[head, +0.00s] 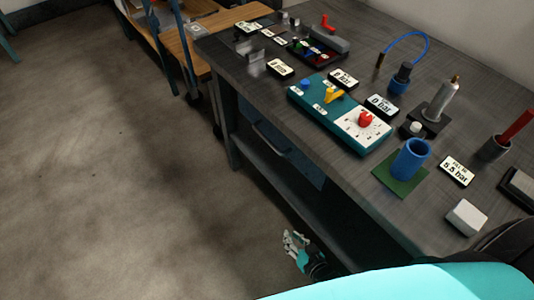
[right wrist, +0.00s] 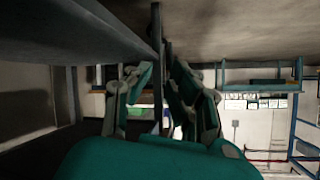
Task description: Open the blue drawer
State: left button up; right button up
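The blue drawer (head: 296,160) sits under the dark workbench top, on its front side. Its front looks dark blue and it appears closed. A curved bar handle (head: 268,138) stands out from it. My right gripper (head: 293,239) is low in front of the bench, below and nearer than the drawer, well apart from the handle. In the right wrist view its two fingers (right wrist: 158,88) are spread with nothing between them. The drawer cannot be made out clearly in the right wrist view. My left gripper is not in view.
The workbench top (head: 240,62) carries a teal panel (head: 310,98) with knobs, a blue cup (head: 411,160), labels and small parts. A lower shelf (head: 290,185) runs beneath the drawer. Open floor (head: 110,170) lies left of the bench. A wooden table (head: 205,35) stands behind.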

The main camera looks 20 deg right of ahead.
jog(key=w+r+m+t+b, duration=0.2)
jog(key=w+r+t+b, duration=0.3)
jog(key=r, duration=0.4)
jog(key=m+t+b, duration=0.2)
jog(key=t, duration=0.2)
send_near(266, 138)
jog(key=x, duration=0.8)
jog(key=shift+w+f, duration=0.25)
jog(key=shift+w+r+b, duration=0.25)
jog(key=shift+w+b, duration=0.05)
jog(key=shift+w, duration=0.4)
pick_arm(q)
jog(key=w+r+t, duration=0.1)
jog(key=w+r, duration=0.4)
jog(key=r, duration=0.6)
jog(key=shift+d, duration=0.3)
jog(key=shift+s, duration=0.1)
pick_arm(e)
jog(key=shift+c, duration=0.3)
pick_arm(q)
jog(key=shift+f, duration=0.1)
pick_arm(e)
grip_shut()
